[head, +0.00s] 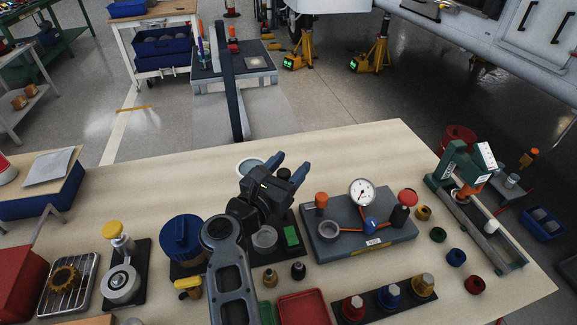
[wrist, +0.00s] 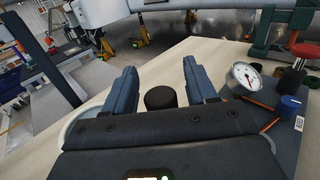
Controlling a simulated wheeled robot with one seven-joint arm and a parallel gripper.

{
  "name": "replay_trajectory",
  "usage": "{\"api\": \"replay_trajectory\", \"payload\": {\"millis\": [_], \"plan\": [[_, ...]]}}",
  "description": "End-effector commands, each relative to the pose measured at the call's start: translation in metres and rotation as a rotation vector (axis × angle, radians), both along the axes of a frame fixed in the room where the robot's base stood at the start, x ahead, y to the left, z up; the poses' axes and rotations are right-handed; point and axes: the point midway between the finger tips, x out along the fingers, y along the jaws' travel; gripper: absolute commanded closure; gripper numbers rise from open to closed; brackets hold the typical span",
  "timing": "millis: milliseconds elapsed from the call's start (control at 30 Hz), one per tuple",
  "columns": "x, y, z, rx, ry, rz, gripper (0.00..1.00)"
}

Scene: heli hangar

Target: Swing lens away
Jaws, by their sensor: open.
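A round, pale lens (head: 250,166) in a rim shows just left of my gripper in the head view. Part of what looks like the same lens (wrist: 80,124) shows at the lower left in the wrist view, partly hidden by my gripper. My gripper (head: 290,166) is open and empty above the workbench. In the wrist view its two fingers (wrist: 159,68) stand apart, with a black round knob (wrist: 160,97) showing between them. The knob touches neither finger visibly. How the knob joins the lens is hidden.
The workbench (head: 350,143) is bare along its far edge. A grey gauge plate (head: 340,243) with a dial (head: 361,192) stands to the right. A green press (head: 462,165) stands farther right. A blue pot (head: 183,236) and a green block (head: 291,236) are near my arm.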

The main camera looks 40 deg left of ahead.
Motion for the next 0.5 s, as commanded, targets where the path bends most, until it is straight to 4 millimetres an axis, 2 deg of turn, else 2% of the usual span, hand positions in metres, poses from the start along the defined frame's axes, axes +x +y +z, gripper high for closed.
{"api": "replay_trajectory", "payload": {"millis": [167, 500], "plan": [[-0.008, -0.001, -0.001, -0.001, 0.0, 0.001, 0.44], [-0.059, -0.011, -0.002, 0.0, 0.0, 0.003, 0.44]]}}
